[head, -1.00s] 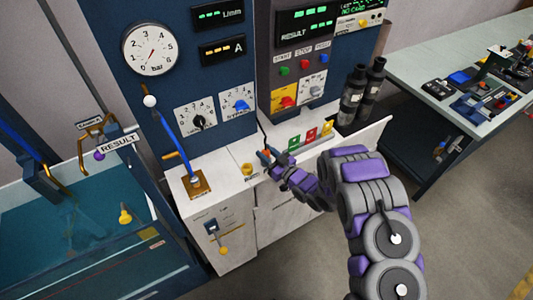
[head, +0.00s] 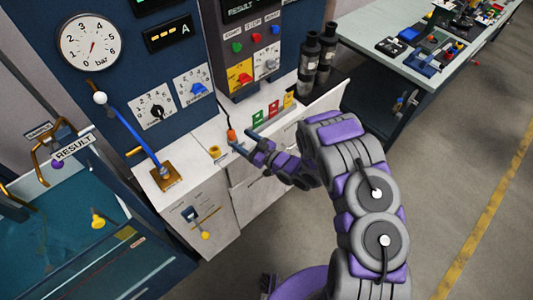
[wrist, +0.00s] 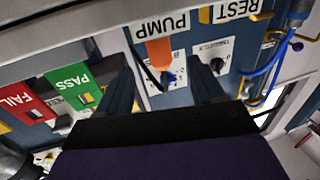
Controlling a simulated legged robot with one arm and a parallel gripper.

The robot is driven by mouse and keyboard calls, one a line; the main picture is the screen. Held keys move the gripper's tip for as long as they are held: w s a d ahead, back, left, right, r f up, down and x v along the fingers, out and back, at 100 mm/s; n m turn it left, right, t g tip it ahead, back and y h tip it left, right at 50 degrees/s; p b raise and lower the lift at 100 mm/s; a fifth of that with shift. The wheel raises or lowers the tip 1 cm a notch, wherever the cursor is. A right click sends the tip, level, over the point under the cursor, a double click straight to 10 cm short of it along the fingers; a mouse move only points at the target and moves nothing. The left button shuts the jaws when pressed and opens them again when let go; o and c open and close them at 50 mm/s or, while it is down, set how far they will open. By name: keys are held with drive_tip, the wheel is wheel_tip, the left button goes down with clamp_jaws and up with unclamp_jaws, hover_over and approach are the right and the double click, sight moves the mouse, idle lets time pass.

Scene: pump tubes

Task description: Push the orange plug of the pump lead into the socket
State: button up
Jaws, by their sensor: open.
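The orange plug (head: 231,135) stands upright at the counter's front part, with its dark lead rising behind it. In the wrist view, the plug (wrist: 158,52) shows between the two fingers, beside the PUMP label (wrist: 162,24). The socket is hidden under the plug, and how deep the plug sits cannot be told. My gripper (head: 242,146) is open just right of the plug; the wrist view shows clear gaps on both sides. A yellow ring holder (head: 214,151) to the left is empty; the REST label (wrist: 234,10) appears near it in the wrist view.
The blue lever (head: 132,130) rises at the left. Dark cylinders (head: 316,60) stand behind at the right. A water tank (head: 40,245) is at far left.

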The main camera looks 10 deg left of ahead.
drive_tip(key=v, duration=1.1)
drive_tip(key=shift+d+p, duration=0.25)
drive_tip(key=shift+p, duration=0.1)
drive_tip(key=shift+f, duration=0.15)
idle(0.3)
drive_tip(key=w+d+r+m+t+h, duration=0.1)
drive_tip(key=w+d+r+h, duration=0.1)
drive_tip(key=w+d+h, duration=0.45)
drive_tip(key=w+d+r+h, duration=0.2)
drive_tip(key=w+d+h, duration=0.2)
drive_tip(key=d, duration=0.6)
drive_tip(key=s+d+r+m+g+h, duration=0.3)
drive_tip(key=s+d+r+m+h, duration=0.5)
drive_tip(key=d+r, duration=0.7)
drive_tip(key=s+a+r+m+g, duration=0.1)
drive_tip(key=s+a+r+g, duration=0.1)
drive_tip(key=s, duration=1)
drive_tip(key=s+a+r+m+g+y, duration=0.1)
drive_tip(key=s+a+r+g, duration=0.2)
drive_tip(key=s, duration=0.9)
drive_tip(key=s+a+r+m+g+y, duration=0.1)
drive_tip(key=s+a+r+g, duration=0.2)
drive_tip(key=s, duration=0.9)
drive_tip(key=a, duration=0.3)
drive_tip(key=shift+s, duration=0.4)
